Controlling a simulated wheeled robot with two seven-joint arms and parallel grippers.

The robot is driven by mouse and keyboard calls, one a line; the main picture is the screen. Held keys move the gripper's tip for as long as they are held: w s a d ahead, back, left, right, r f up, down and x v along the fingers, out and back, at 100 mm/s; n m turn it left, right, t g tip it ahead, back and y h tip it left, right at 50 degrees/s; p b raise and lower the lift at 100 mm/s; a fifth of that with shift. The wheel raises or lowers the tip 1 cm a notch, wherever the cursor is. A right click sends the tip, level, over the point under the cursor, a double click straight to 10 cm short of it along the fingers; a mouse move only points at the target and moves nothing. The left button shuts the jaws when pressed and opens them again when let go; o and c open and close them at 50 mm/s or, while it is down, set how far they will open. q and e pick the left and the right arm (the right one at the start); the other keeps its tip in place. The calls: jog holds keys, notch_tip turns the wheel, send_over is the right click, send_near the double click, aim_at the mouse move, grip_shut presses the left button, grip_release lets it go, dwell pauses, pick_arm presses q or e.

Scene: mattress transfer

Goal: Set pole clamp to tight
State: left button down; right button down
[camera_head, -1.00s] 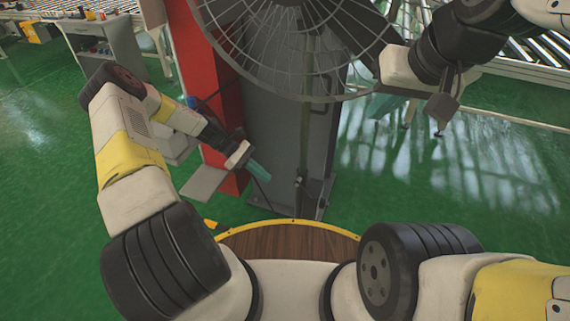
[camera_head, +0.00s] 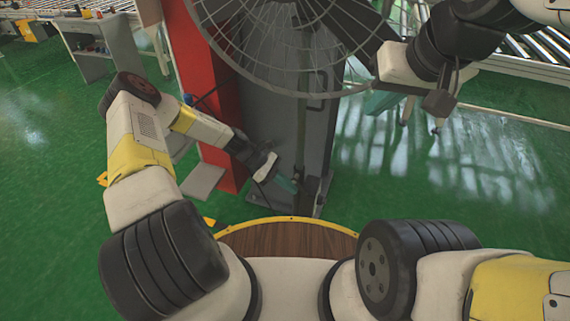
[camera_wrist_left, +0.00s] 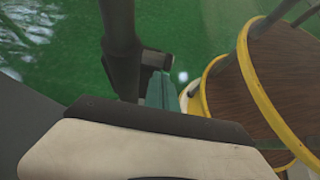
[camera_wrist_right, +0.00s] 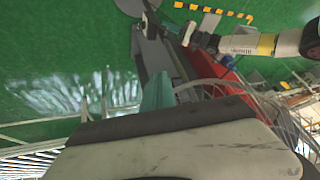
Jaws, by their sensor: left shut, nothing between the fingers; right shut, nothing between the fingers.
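The pole clamp (camera_head: 299,174) is a small dark fitting low on the upright fan pole (camera_head: 301,130). In the left wrist view the clamp (camera_wrist_left: 154,60) shows as a dark block with a grey end, beside the dark pole (camera_wrist_left: 119,45). My left gripper (camera_head: 287,184) is shut and empty, its teal fingertips just left of the clamp in the head view. In the left wrist view its fingers (camera_wrist_left: 160,89) appear right at the clamp; I cannot tell whether they touch. My right gripper (camera_head: 379,103) is shut and empty, to the right of the fan and well away from the clamp.
The wire fan cage (camera_head: 290,45) fills the top middle. A red and grey cabinet (camera_head: 213,100) stands behind the pole. My round wooden-topped base with a yellow rim is below the pole. Green floor (camera_head: 440,190) is open to the right.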

dwell(0.4)
pick_arm(q)
jog(key=shift+s+d+g+h, duration=0.1)
jog(key=shift+d+g+h, duration=0.2)
jog(key=shift+h, duration=0.5)
